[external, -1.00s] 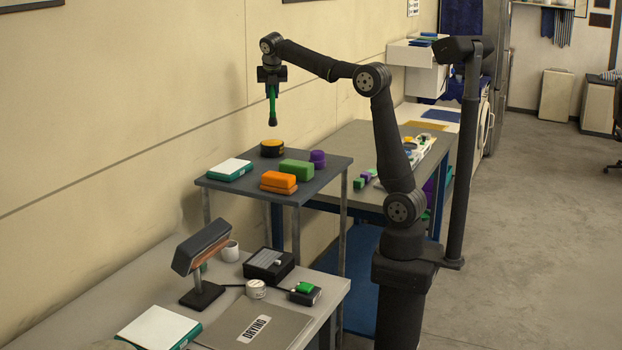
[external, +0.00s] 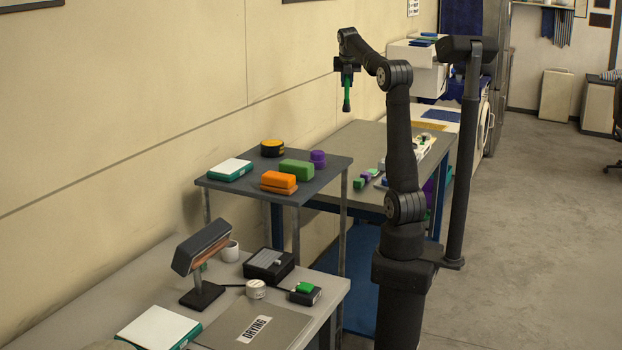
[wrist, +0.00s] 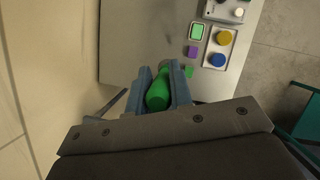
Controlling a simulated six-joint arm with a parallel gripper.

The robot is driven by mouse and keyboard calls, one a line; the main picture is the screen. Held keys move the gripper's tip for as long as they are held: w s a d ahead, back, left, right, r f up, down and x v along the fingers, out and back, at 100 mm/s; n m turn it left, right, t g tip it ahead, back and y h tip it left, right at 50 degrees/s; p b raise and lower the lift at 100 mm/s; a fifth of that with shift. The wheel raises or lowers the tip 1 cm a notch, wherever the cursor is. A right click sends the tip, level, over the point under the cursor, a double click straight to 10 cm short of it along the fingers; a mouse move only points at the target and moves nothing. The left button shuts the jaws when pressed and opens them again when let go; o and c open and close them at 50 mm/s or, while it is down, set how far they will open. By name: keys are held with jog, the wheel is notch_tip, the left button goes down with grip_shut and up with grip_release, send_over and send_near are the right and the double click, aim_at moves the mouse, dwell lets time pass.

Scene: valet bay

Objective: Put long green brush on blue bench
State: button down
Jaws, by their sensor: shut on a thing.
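The long green brush (external: 347,90) hangs upright from my gripper (external: 347,72), with its dark end pointing down. In the wrist view my gripper (wrist: 157,92) is shut on the green handle (wrist: 157,97). The brush is held in the air, clear of any surface. The blue bench (external: 352,145) has a grey top and blue legs and stands behind the small dark table. In the wrist view the grey bench top (wrist: 135,40) lies ahead of the jaws. The brush's lower end is hidden in the wrist view.
Small green and purple blocks and a tray (wrist: 218,47) of round items sit along the bench's right side. The bench's left part looks bare. The dark table (external: 225,184) in front holds orange and green blocks and a book. A wall stands at the left.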

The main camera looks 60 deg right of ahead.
notch_tip(320, 180, down, 19)
jog(key=w+a+f, duration=0.4)
jog(key=w+f, duration=0.6)
jog(key=f, duration=0.1)
jog(key=shift+w, duration=0.2)
jog(key=shift+f, duration=0.15)
jog(key=c, duration=1.7)
grip_release()
jog(key=shift+d, duration=0.1)
jog(key=o, duration=0.4)
jog(key=v, duration=1.2)
